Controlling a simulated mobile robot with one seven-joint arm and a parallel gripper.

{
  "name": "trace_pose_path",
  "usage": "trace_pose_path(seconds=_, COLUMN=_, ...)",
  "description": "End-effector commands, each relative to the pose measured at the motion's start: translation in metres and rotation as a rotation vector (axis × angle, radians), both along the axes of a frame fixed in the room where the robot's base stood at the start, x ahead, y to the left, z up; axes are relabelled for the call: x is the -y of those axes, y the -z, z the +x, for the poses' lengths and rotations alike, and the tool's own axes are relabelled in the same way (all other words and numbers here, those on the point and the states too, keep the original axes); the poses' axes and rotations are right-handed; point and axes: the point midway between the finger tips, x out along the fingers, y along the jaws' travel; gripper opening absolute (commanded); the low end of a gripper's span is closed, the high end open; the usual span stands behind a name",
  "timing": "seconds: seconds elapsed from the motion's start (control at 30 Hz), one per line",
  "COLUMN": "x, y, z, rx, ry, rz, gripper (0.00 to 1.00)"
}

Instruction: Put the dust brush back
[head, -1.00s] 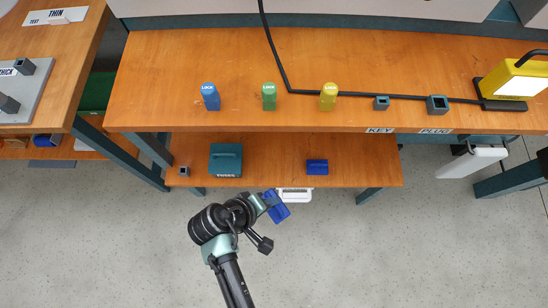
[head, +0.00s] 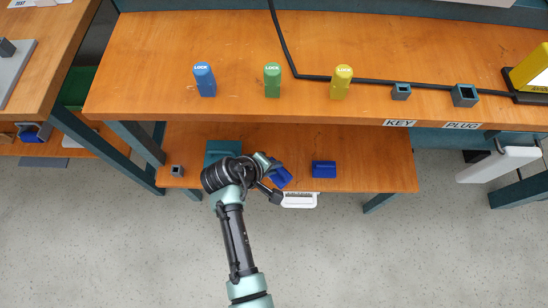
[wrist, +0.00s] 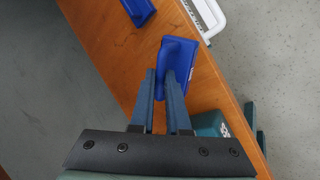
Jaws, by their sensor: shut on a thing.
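My gripper (head: 268,167) is shut on a blue piece, which I take to be the dust brush (head: 281,178). In the wrist view the brush (wrist: 180,58) sits between the two fingertips (wrist: 164,82), its body reaching beyond them. It appears over the front part of the lower wooden shelf (head: 385,170). Its height above the shelf is hard to tell, and no bristles can be made out. A second blue block (head: 323,169) lies on the shelf to the right; it also shows in the wrist view (wrist: 138,10).
A white slotted piece (head: 299,201) is at the shelf's front edge, just right of the brush. A teal box (head: 219,150) stands left, partly hidden by my arm. A small grey socket (head: 177,171) is farther left. The upper bench (head: 220,110) overhangs the shelf's back.

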Motion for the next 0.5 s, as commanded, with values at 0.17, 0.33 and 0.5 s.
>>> trace_pose_path(seconds=0.17, x=0.000, y=0.001, z=0.028, rx=0.001, ry=0.002, rz=0.001, gripper=0.00)
trace_pose_path(seconds=0.33, x=0.000, y=0.001, z=0.040, rx=0.001, ry=0.002, rz=0.001, gripper=0.00)
trace_pose_path(seconds=0.5, x=0.000, y=0.028, z=0.042, rx=-0.004, ry=-0.001, rz=0.000, gripper=0.00)
